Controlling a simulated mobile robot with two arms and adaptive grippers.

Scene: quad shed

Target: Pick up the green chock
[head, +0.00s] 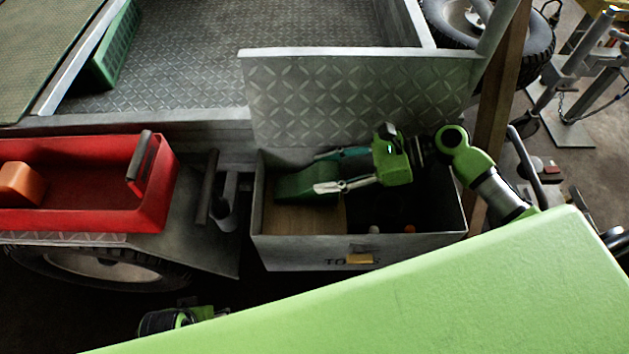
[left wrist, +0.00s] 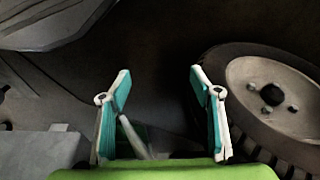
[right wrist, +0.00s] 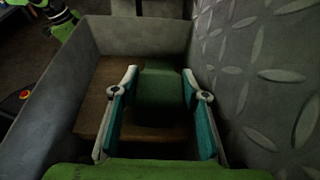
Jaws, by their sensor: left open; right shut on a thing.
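The green chock (head: 308,187) is inside the open metal toolbox (head: 290,250), above its wooden-looking floor at the left end. It also shows in the right wrist view (right wrist: 160,95). My right gripper (head: 322,172) reaches into the box from the right, and its two fingers are shut on the chock, one on each side. I cannot tell whether the chock touches the floor of the box. My left gripper (left wrist: 160,85) is open and empty, low down near a wheel (left wrist: 272,95). In the head view only part of my left arm shows at the bottom.
The box's raised lid (head: 360,95) stands behind the opening. Small white and orange items lie in the dark right part. A red bin (head: 90,215) with an orange block (head: 20,184) stands to the left. A wooden post (head: 497,100) rises at the right.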

